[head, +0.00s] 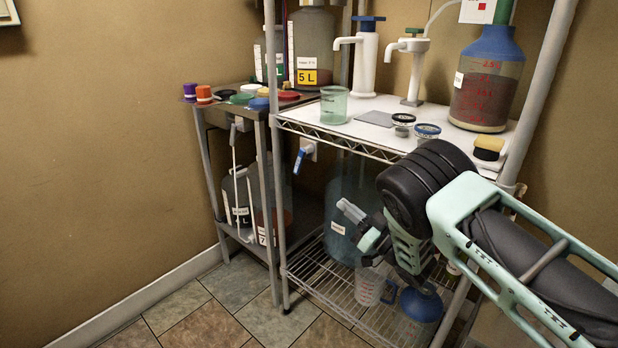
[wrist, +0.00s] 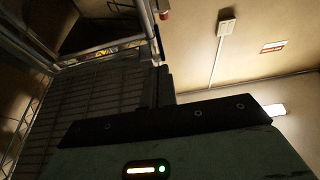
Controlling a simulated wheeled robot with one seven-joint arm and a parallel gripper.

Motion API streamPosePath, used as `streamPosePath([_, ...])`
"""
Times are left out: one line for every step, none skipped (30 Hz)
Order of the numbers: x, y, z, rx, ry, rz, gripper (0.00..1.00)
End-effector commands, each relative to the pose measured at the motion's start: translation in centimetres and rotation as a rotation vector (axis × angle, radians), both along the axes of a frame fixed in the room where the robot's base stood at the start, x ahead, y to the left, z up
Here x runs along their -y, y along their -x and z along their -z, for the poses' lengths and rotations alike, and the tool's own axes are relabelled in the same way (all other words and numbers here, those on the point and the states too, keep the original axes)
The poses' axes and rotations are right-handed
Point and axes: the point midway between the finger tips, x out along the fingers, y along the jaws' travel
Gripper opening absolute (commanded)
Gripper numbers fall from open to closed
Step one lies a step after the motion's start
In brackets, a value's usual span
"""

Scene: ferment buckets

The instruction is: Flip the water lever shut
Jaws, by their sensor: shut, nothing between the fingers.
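The water lever (head: 300,160) is a small blue handle on a pale wall fitting, behind the rack's front post and below the white top shelf. Its handle hangs down, leaning slightly left. My gripper (head: 352,216) is to the right of the lever and lower, in front of the rack's lower bay, clear of the lever. Its fingers are shut and hold nothing. In the wrist view the dark fingers (wrist: 164,88) stand close together.
The white top shelf (head: 380,119) holds a green beaker (head: 334,105), pumps and a blue-topped bucket (head: 487,85). A large blue bottle (head: 346,215) stands behind my gripper on the wire shelf (head: 320,270). The rack post (head: 274,150) is near the lever. The floor at left is clear.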

Motion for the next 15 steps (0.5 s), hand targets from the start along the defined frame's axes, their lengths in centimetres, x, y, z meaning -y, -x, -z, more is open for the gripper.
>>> streamPosePath([0.0,0.0,0.0,0.0,0.0,0.001,0.0])
streamPosePath([0.0,0.0,0.0,-0.001,0.001,0.001,0.0])
streamPosePath([0.0,0.0,0.0,-0.001,0.001,0.001,0.0])
streamPosePath([0.0,0.0,0.0,-0.001,0.0,0.002,0.0])
streamPosePath([0.0,0.0,0.0,-0.001,0.0,0.002,0.0])
streamPosePath([-0.1,-0.1,-0.1,-0.001,0.0,0.002,0.0])
streamPosePath([-0.2,-0.1,-0.1,-0.001,0.0,0.002,0.0])
streamPosePath([-0.3,-0.2,-0.2,-0.001,0.001,0.001,0.0])
streamPosePath([-0.5,-0.4,-0.3,-0.001,0.001,0.001,0.0])
streamPosePath([-0.8,-0.6,-0.4,-0.001,0.001,0.0,0.0])
streamPosePath([-1.1,-0.8,-0.5,0.0,0.0,0.0,0.0])
streamPosePath([-1.5,-1.1,-0.7,0.0,0.0,-0.001,0.0])
streamPosePath([-1.9,-1.4,-0.9,0.002,0.0,-0.001,0.0])
streamPosePath([-2.4,-1.7,-1.1,0.002,0.0,-0.001,0.0])
streamPosePath([-2.9,-2.2,-1.4,0.002,0.0,-0.002,0.0])
